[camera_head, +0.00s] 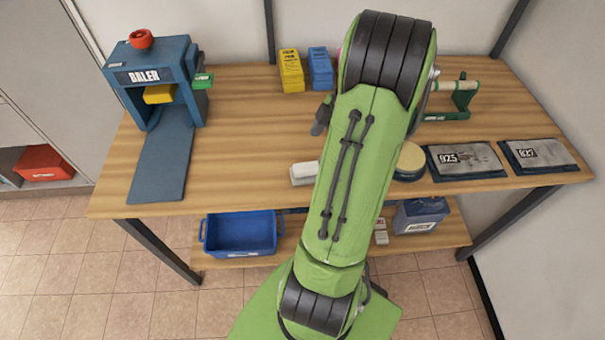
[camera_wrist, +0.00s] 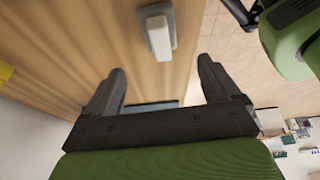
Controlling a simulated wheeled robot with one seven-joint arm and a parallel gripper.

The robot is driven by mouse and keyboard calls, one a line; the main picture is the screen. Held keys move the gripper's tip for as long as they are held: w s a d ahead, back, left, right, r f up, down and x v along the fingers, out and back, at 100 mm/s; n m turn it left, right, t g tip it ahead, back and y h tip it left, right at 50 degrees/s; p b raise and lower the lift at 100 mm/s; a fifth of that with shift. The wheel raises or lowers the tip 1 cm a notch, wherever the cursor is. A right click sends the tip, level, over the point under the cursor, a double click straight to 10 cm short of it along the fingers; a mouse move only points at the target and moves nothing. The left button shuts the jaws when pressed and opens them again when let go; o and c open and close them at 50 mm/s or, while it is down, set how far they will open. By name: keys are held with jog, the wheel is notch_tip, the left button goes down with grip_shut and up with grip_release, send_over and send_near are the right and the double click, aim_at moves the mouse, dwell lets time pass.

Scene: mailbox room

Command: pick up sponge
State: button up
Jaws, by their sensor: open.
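A small pale block (camera_head: 303,173), which looks like the sponge, lies on the wooden table near its front edge, just left of my arm. In the wrist view the block (camera_wrist: 158,32) shows white with a grey rim, beyond the fingertips and roughly between their lines. My gripper (camera_wrist: 161,72) is open and empty, its two dark fingers apart and not touching the block. In the head view my arm hides most of the gripper; a dark part of it shows left of the arm, farther back than the block.
A blue baler (camera_head: 160,75) stands at the table's left. Yellow (camera_head: 291,70) and blue (camera_head: 320,68) boxes stand at the back. Right of my arm are a round beige-topped item (camera_head: 410,160) and two dark parcels (camera_head: 465,161). A blue bin (camera_head: 241,233) sits on the lower shelf.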

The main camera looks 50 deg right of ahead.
aim_at(309, 165)
jog(key=b+x, duration=0.1)
jog(key=x, duration=0.4)
jog(key=b+x, duration=0.1)
jog(key=x, duration=0.4)
jog(key=shift+s+d+f, duration=0.1)
jog(key=shift+s+f, duration=0.05)
jog(key=shift+f, duration=0.2)
jog(key=shift+r, duration=0.1)
jog(key=shift+c, duration=0.3)
